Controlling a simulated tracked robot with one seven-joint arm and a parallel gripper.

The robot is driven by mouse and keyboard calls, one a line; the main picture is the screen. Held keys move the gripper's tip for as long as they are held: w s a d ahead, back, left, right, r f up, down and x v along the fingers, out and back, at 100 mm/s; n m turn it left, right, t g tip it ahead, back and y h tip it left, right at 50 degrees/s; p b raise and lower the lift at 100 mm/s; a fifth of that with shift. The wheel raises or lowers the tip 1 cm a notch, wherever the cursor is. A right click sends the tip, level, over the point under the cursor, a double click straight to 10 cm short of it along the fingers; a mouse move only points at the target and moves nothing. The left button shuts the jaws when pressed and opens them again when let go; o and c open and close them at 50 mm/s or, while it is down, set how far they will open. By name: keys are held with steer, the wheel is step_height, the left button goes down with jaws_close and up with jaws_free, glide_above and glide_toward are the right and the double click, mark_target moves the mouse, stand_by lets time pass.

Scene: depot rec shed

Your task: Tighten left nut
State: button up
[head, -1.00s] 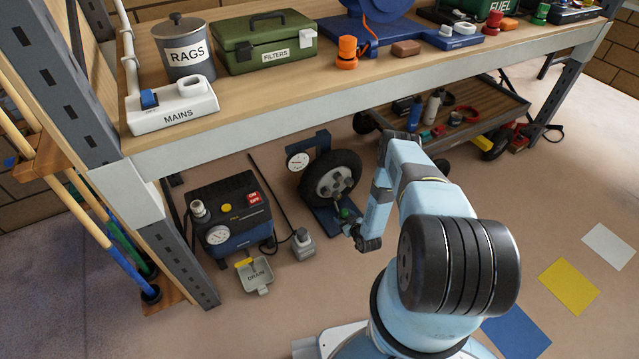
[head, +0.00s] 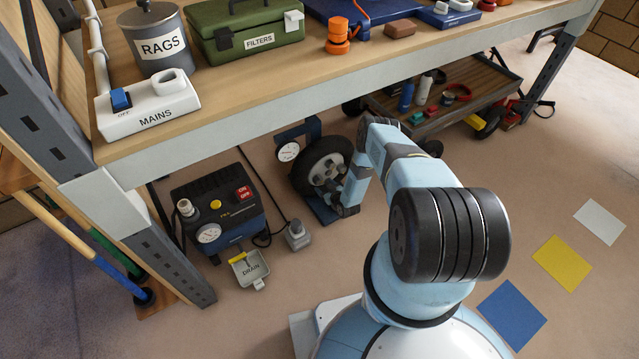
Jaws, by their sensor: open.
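A small wheel with a black tyre (head: 313,154) and a grey hub stands upright on a blue stand (head: 314,129) on the floor beneath the bench. A round white gauge (head: 288,151) is at its upper left. My gripper (head: 338,193) is low at the front right of the wheel, near the hub, and partly covers it. Its jaws are open and small in this view. I cannot make out the left nut; I cannot tell whether the gripper touches anything.
A loaded trolley (head: 480,85) is at the right. The right floor holds only flat coloured sheets.

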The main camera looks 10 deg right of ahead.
mark_target(320, 182)
steer(key=shift+x, duration=2.8)
steer(key=shift+c, duration=0.3)
steer(key=c, duration=1)
steer(key=shift+d+f+m+g+y, duration=0.15)
steer(key=shift+m+g+y, duration=0.25)
steer(key=shift+m+y, duration=0.9)
steer(key=shift+m, duration=0.3)
steer(key=o, duration=1.1)
steer(key=shift+c, duration=0.2)
